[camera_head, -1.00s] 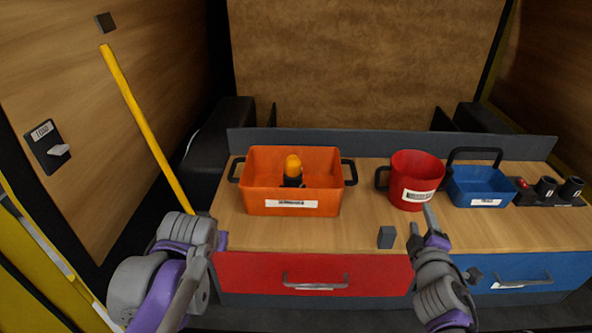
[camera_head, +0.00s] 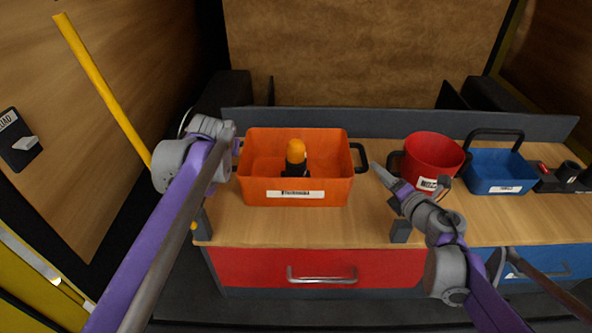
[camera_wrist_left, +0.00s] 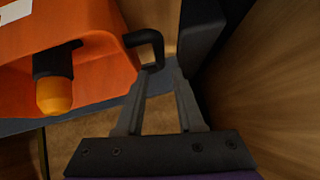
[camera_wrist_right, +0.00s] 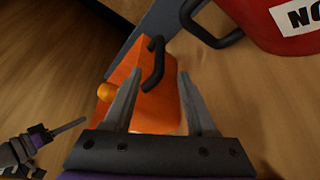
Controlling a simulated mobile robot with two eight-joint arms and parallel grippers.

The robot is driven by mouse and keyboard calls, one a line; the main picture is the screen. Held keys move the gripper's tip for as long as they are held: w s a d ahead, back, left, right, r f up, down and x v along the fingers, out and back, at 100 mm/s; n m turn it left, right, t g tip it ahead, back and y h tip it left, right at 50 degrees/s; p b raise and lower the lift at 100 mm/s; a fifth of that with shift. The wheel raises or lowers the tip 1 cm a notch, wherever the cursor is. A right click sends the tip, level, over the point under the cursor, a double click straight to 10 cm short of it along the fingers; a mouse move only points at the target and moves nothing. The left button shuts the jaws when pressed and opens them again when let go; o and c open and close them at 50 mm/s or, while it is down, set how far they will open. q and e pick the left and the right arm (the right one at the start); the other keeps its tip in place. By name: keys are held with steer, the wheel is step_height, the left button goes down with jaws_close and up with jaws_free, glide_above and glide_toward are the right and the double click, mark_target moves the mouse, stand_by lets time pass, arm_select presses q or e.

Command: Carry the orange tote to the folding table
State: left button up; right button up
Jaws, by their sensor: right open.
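The orange tote (camera_head: 262,190) stands upright on the wooden bench top, with a black handle at each end and a black-and-orange object (camera_head: 296,155) inside. My left gripper is at its left end, its fingers hidden by my arm in the head view. In the left wrist view the left gripper (camera_wrist_left: 166,73) is open, its fingertips close by the black left handle (camera_wrist_left: 150,45). My right gripper (camera_head: 410,177) is open and empty, to the right of the tote. In the right wrist view the right handle (camera_wrist_right: 153,62) lies ahead between the fingers, apart from them. No folding table is identifiable.
A blue basket (camera_head: 497,172) is farther right. A grey block (camera_head: 401,231) sits at the bench's front edge. A low grey ledge (camera_head: 390,122) runs behind. A yellow pole (camera_head: 100,85) stands at the left.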

mark_target(365, 157)
arm_select(q)
steer(key=x, duration=0.9)
steer(key=shift+w, duration=0.15)
arm_select(e)
steer(key=x, duration=0.9)
steer(key=shift+w+a, duration=0.1)
arm_select(q)
jaws_close()
arm_select(e)
steer(key=c, duration=0.6)
jaws_close()
